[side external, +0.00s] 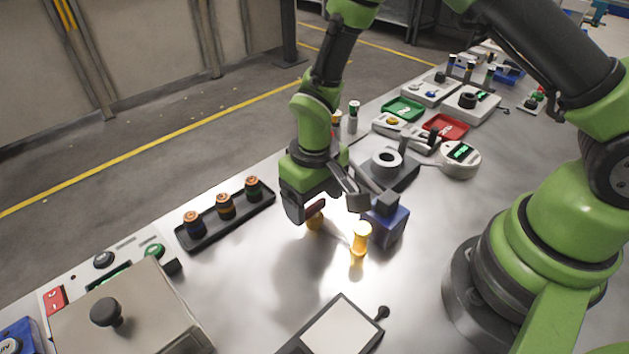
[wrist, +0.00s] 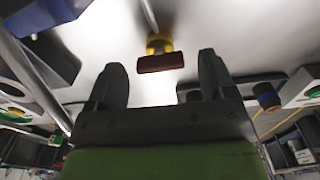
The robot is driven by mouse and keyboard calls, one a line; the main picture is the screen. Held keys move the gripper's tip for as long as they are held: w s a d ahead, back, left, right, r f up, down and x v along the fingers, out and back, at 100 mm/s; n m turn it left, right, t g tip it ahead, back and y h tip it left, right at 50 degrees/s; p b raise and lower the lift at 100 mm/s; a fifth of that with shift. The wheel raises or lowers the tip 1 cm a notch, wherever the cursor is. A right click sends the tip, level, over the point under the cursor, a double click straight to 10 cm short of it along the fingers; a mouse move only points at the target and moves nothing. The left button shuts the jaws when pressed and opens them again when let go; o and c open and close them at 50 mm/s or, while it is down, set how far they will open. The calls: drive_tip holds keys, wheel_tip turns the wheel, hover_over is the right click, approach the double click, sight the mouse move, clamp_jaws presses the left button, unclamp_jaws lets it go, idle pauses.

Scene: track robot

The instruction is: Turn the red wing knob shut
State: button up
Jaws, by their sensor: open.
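The red wing knob (wrist: 160,63) is a dark red bar on a yellow fitting (wrist: 159,43). In the wrist view it lies crosswise, just beyond and between my fingertips. My gripper (wrist: 162,72) is open, with clear space on both sides of the bar and no visible contact. In the side external view my gripper (side external: 326,206) points down over the bench. The rest of the knob is hidden by my gripper.
A black tray (side external: 232,222) with several cylinders lies to the left. A framed panel (side external: 338,328) lies in front. Bare bench lies between the tray and panel.

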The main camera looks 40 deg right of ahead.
wheel_tip(320, 180, up, 9)
drive_tip(key=shift+f, duration=0.2)
drive_tip(key=shift+r, duration=0.35)
wheel_tip(320, 180, up, 13)
drive_tip(key=m+t+y, duration=0.1)
drive_tip(key=m+t, duration=0.1)
drive_tip(key=t, duration=0.1)
hover_over(315, 204)
drive_tip(key=s+d, duration=0.4)
drive_tip(key=s, duration=0.1)
drive_tip(key=s+d+r+m+t+y, duration=0.1)
drive_tip(key=s+r+t, duration=0.3)
drive_tip(key=s, duration=0.6)
drive_tip(key=shift+d+r+m, duration=0.4)
drive_tip(key=shift+d+r, duration=0.1)
drive_tip(key=shift+d, duration=0.35)
drive_tip(key=shift+s, duration=0.1)
